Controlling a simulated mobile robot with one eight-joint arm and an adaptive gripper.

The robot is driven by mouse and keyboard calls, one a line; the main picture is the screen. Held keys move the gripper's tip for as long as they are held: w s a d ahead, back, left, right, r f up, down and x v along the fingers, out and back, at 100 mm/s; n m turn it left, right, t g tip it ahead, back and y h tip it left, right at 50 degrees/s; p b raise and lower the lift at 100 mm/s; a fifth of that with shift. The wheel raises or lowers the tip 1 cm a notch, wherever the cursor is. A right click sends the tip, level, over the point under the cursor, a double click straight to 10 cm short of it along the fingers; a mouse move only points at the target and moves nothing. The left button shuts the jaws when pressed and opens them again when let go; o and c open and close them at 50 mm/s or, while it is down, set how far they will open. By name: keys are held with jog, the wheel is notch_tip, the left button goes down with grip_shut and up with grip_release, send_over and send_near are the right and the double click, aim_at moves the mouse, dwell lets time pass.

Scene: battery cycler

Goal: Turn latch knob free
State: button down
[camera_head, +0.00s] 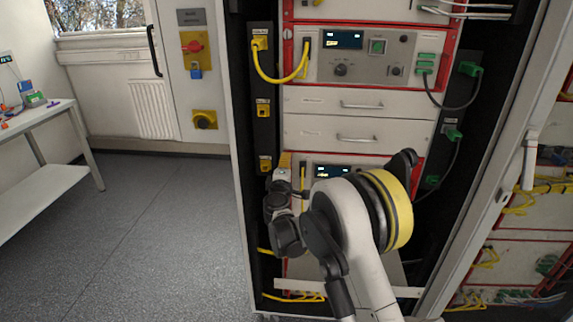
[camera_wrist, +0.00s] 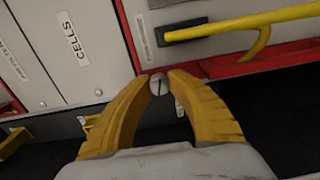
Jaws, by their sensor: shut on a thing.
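The latch knob (camera_wrist: 159,84) is a small round grey slotted head at the lower edge of the cabinet front in the wrist view. My gripper (camera_wrist: 160,80) has its two yellow fingers closed around the knob, one tip on each side. The slot in the knob shows as a dark line. A pale panel labelled CELLS (camera_wrist: 75,45) lies left of the knob. In the head view my arm covers the lower unit (camera_head: 333,172), and the knob is hidden there.
A yellow cable (camera_wrist: 240,22) runs from a black socket just above right of the knob. Drawers (camera_head: 358,104) and an upper unit (camera_head: 358,70) with cables fill the rack above my arm. A bench (camera_head: 40,120) stands far left. The floor (camera_head: 150,220) between is clear.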

jog(key=shift+n, duration=1.5)
jog(key=c, duration=1.2)
grip_release()
jog(key=shift+c, duration=0.2)
jog(key=shift+s, duration=0.1)
jog(key=s, duration=1.1)
jog(key=shift+s+a, duration=0.2)
jog(key=shift+s, duration=0.2)
jog(key=shift+d, duration=0.1)
